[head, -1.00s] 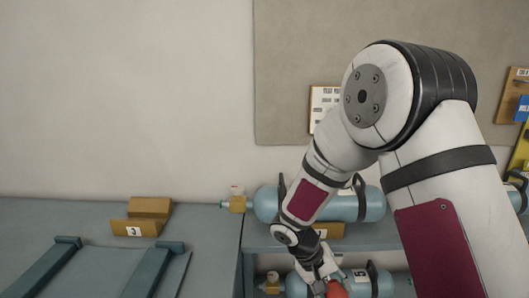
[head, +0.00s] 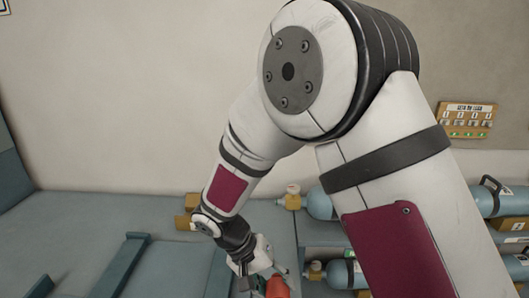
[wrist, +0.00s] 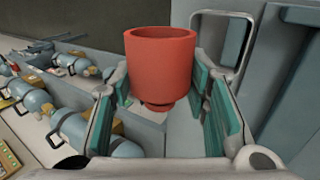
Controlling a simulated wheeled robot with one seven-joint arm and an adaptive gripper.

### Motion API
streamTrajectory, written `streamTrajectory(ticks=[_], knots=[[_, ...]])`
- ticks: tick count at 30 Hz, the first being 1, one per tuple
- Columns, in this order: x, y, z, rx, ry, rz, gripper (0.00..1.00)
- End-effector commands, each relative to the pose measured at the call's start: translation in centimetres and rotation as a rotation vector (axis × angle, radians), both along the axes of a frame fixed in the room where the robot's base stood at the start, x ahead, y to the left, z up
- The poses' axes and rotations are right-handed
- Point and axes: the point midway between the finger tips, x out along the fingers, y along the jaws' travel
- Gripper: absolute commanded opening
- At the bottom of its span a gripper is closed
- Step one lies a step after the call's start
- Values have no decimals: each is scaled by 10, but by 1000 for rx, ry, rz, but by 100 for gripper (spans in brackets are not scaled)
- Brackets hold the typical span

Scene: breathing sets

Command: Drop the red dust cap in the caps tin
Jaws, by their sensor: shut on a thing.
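The red dust cap (wrist: 161,62) is a short red cup shape, held upright between the green finger pads in the wrist view. My gripper (wrist: 165,105) is shut on it. In the head view the red cap (head: 277,287) shows at the bottom edge, in my gripper (head: 262,283), partly cut off by the frame. The cap is in the air. I cannot make out the caps tin in any view.
Blue cylinders (head: 320,203) with brass valves lie on shelves to the right in the head view. A tan block (head: 187,212) stands on the blue-grey bench (head: 70,225). A board with green lights (head: 466,120) hangs on the wall. Much of the bench is bare.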

Motion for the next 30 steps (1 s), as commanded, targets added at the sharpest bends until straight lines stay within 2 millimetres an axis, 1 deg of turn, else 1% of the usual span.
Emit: streamTrajectory(ticks=[2, 5, 12, 18, 23, 30], knots=[[-2, 1, -1, -1, 1, 0, 18], [-2, 1, -9, -2, 2, -1, 18], [-1, 1, -37, -2, 3, 1, 18], [-1, 2, -53, -1, 1, 0, 18], [-2, 1, -59, -1, 1, -1, 18], [-2, 1, -59, -1, 1, -1, 18]])
